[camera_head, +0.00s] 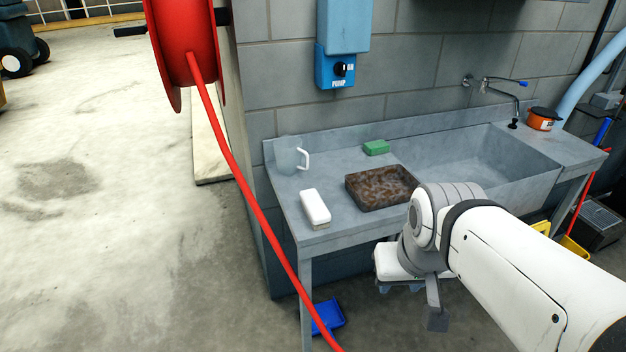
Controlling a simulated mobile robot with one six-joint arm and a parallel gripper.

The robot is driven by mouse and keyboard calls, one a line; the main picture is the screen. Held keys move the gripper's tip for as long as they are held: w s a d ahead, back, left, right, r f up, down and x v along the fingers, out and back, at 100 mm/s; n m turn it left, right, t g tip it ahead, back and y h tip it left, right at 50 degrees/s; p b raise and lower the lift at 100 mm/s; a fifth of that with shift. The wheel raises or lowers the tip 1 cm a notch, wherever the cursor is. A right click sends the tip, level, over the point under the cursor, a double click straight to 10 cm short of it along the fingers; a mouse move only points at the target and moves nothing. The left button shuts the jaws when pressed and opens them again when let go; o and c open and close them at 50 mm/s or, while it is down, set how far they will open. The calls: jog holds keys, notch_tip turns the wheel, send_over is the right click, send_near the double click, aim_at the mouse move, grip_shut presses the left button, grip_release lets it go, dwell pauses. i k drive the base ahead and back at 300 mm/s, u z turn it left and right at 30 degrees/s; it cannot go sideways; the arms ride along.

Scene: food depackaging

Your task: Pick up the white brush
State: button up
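The white brush (315,207) lies on the left end of the grey sink counter (345,232), near its front edge. Its smooth white top faces up, and a thin darker edge shows beneath it. My gripper (436,316) hangs below and to the right of the brush in the picture, in front of the counter and apart from the brush. One grey finger-like part shows; the rest is hidden by my arm, so its opening cannot be made out.
A brown, dirty tray (381,203) lies right of the brush. A clear pitcher (290,158) stands behind it, and a green sponge (376,147) lies farther back. A red hose (243,165) hangs past the counter's left side. A blue dustpan-like object (328,316) lies on the floor.

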aim_at(319, 216)
jog(key=i, duration=0.9)
jog(key=u, duration=0.05)
